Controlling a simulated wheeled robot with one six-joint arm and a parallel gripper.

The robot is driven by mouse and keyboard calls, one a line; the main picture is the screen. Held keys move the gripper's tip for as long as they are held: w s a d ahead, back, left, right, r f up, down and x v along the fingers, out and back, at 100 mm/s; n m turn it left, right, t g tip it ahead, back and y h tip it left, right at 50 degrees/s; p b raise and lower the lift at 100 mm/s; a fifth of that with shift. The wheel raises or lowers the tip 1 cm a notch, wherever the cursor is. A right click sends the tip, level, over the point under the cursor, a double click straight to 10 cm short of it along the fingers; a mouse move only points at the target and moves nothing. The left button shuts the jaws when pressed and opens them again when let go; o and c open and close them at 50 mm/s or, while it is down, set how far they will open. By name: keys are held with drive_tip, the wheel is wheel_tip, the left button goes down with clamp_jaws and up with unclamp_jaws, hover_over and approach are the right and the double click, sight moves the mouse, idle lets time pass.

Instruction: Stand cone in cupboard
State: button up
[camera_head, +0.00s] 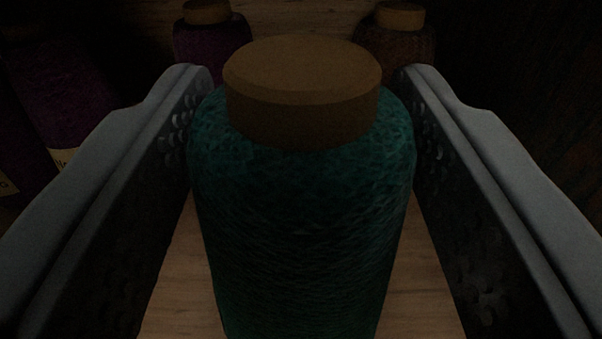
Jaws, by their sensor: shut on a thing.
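A teal yarn cone (300,220) with a brown, flat-topped cap stands upright in the middle of the view. My gripper (302,115) is shut on it, with one grey finger along each side of the yarn. The cone is over a pale wooden shelf (180,290) inside the dark cupboard. Its lower end runs out of the bottom of the view, so I cannot tell whether it touches the shelf.
Behind stand a purple cone (210,40) and a brown cone (398,42). Dark purple cones with pale labels (60,105) stand at the left. A dark wall (555,90) closes the right side. Bare shelf shows beside the held cone.

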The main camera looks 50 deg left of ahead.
drive_tip(key=shift+f, duration=0.85)
drive_tip(key=o, duration=1.5)
drive_tip(key=shift+o, duration=0.2)
drive_tip(key=v, duration=1.2)
